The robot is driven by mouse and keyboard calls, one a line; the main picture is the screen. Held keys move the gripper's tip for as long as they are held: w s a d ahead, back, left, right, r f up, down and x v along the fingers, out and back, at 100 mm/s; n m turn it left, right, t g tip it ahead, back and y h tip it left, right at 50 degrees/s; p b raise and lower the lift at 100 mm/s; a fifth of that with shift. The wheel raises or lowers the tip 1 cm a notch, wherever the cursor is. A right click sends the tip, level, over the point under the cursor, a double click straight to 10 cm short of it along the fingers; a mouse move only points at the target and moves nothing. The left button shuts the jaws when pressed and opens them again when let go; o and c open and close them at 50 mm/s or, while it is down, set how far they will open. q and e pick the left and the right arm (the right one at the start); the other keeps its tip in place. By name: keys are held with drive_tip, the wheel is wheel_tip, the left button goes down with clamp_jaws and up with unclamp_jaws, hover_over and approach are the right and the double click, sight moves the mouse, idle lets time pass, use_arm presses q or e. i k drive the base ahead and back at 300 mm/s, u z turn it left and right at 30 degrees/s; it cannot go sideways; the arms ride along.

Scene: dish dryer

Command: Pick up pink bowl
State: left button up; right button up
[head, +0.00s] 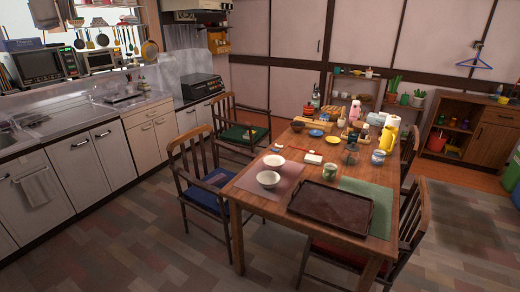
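No bowl shows a clear pink. Two small pale bowls stand on the dining table (240,188): the nearer bowl (268,180) looks upright and sits on a pinkish placemat (285,193), and the farther bowl (273,161) is just behind it. Both look whitish; I cannot tell at this size which is the pink one. Neither of my grippers is in view, and nothing is touching the bowls.
A patterned cup (330,171) and a yellow pitcher (387,139) stand behind. Chairs (205,175) line the table's left side. Floor (130,240) is clear between counter and table.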

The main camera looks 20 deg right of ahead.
sight(274, 164)
drive_tip(key=z, duration=0.55)
drive_tip(key=i, duration=1.75)
drive_tip(key=z, duration=0.7)
